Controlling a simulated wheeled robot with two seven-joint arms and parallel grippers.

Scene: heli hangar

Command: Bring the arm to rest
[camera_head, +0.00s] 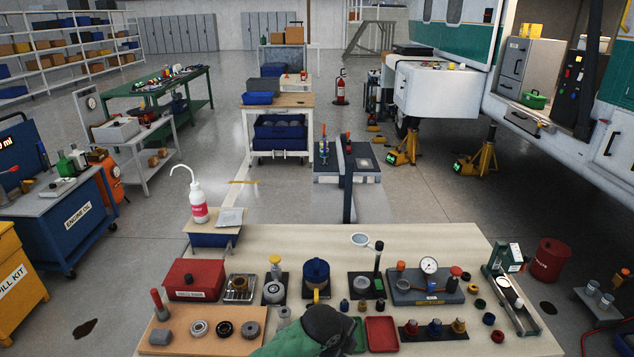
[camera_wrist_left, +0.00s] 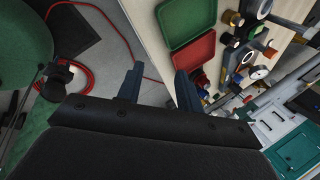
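My left arm comes into the head view from the bottom edge, its dark wrist over the front middle of the workbench (camera_head: 455,240). Its fingers are hidden in that view. In the left wrist view my left gripper (camera_wrist_left: 159,74) has its two dark fingers apart, with nothing between them. The red tray (camera_head: 381,334) lies just right of the wrist in the head view; it also shows in the left wrist view (camera_wrist_left: 192,66). The green tray (camera_head: 357,335) is partly covered by the wrist; it shows in the left wrist view (camera_wrist_left: 187,22). My right gripper is in neither view.
A white bottle (camera_head: 197,203) stands behind. A red hose (camera_wrist_left: 101,12) lies on the floor.

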